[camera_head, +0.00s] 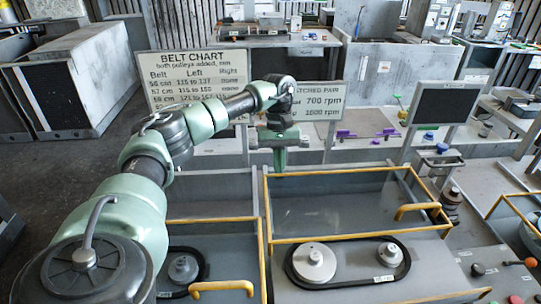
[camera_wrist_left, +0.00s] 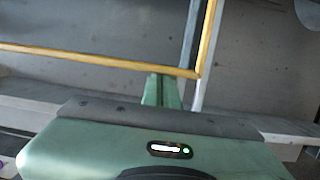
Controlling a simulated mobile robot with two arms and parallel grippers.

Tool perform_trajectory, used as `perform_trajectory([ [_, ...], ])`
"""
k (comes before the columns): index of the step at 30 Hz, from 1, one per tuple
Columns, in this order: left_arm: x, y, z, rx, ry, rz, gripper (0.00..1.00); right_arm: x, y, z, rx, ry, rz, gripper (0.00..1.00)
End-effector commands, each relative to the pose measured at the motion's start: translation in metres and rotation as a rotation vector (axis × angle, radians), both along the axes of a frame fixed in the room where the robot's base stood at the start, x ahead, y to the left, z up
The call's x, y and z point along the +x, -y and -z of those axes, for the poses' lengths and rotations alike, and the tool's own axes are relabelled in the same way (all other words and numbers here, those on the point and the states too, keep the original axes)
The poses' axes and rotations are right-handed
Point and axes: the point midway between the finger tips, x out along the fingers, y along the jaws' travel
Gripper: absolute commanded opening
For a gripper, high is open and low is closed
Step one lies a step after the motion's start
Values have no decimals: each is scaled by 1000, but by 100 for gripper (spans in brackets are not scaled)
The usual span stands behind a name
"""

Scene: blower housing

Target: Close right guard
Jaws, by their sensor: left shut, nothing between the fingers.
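The right guard (camera_head: 350,237) is a yellow-edged panel with a yellow handle (camera_head: 418,209) at its right side. It stands raised at the back of the right bay, and the pulleys and belt in front of it are uncovered. My left gripper (camera_head: 280,168) is shut and empty, above the guard's far left corner in the head view. In the left wrist view its fingertips (camera_wrist_left: 161,82) show close to a yellow edge bar (camera_wrist_left: 90,58); I cannot tell whether they touch it. My right gripper is not in view.
The right bay holds a large pulley (camera_head: 314,262) and a small pulley (camera_head: 389,252) within a black belt. The left bay has another yellow handle (camera_head: 222,287). A belt chart sign (camera_head: 195,80) and a dark monitor (camera_head: 444,104) stand behind. Small knobs (camera_head: 478,270) lie right.

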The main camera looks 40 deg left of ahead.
Motion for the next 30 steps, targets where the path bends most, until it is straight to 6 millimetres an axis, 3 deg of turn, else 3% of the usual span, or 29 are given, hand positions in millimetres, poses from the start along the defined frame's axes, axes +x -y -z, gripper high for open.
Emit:
perform_trajectory([
  [6,-36,42,2,0,-3,5,0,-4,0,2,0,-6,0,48],
  [15,-78,90,3,0,-2,3,0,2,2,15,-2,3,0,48],
  [21,-94,109,2,0,-2,1,0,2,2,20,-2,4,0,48],
  [30,-100,117,1,-2,-5,3,0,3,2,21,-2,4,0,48],
])
